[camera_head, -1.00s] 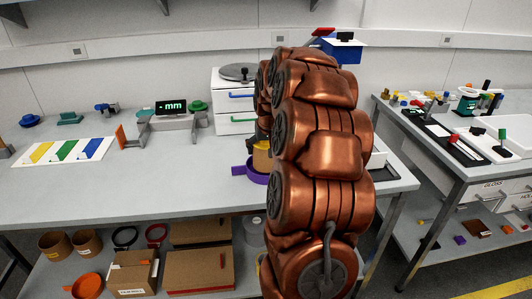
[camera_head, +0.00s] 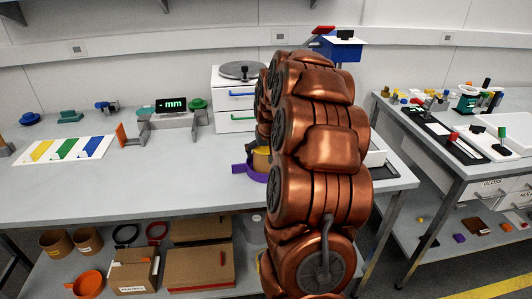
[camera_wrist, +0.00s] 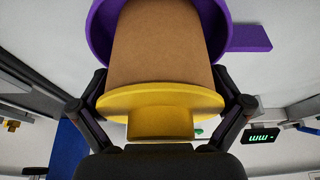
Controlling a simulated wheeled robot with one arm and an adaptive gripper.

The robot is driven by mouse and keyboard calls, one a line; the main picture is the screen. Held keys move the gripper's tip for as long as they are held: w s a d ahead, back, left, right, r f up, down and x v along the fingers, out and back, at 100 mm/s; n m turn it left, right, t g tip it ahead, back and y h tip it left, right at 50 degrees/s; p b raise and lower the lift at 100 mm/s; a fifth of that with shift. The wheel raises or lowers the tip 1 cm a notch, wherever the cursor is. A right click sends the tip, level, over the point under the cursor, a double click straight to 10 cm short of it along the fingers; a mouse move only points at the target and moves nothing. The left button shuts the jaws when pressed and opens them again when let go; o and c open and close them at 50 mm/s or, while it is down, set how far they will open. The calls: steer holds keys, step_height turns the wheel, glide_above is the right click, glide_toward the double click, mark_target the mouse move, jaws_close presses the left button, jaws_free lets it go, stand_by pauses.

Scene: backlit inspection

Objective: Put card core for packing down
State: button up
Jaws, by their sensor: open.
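The card core (camera_wrist: 165,50) is a brown tube with a yellow flanged end piece (camera_wrist: 160,103), filling the middle of the wrist view. Its other end sits within a purple round holder (camera_wrist: 97,35) with a flat tab. In the head view, the core (camera_head: 261,160) and purple holder (camera_head: 240,170) show partly on the bench, left of my arm, which hides the rest. My gripper (camera_wrist: 162,88) is open, one finger on each side of the core near the yellow flange. Whether the fingers touch it is unclear.
The grey bench (camera_head: 150,190) is mostly clear on the left. A display stand (camera_head: 172,118), a striped board (camera_head: 66,149) and a white drawer unit (camera_head: 234,122) stand on it. A shelf below holds boxes and tubes. A second bench (camera_head: 460,160) stands at right.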

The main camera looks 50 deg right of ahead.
steer(key=b+v, duration=0.1)
steer(key=v, duration=1.1)
steer(key=shift+w+r+b, duration=0.1)
steer(key=shift+r+b, duration=0.1)
steer(key=shift+b, duration=0.15)
steer(key=s+a+f+n+g+y, duration=0.1)
steer(key=s+a+f+n, duration=0.15)
steer(key=a, duration=0.85)
steer(key=s+a+f+n+g+y, duration=0.1)
steer(key=s+a, duration=0.3)
steer(key=a, duration=0.7)
steer(key=s+a+f+n+g, duration=0.1)
steer(key=s+a+f, duration=0.2)
steer(key=s+a, duration=0.3)
steer(key=s+a+f+n+g, duration=0.2)
steer(key=s+a+f, duration=0.2)
steer(key=s, duration=1)
steer(key=a, duration=0.3)
steer(key=shift+s+g+y, duration=0.3)
steer(key=shift+s, duration=0.05)
steer(key=shift+n, duration=0.25)
step_height(320, 180, up, 6)
steer(key=p, duration=0.6)
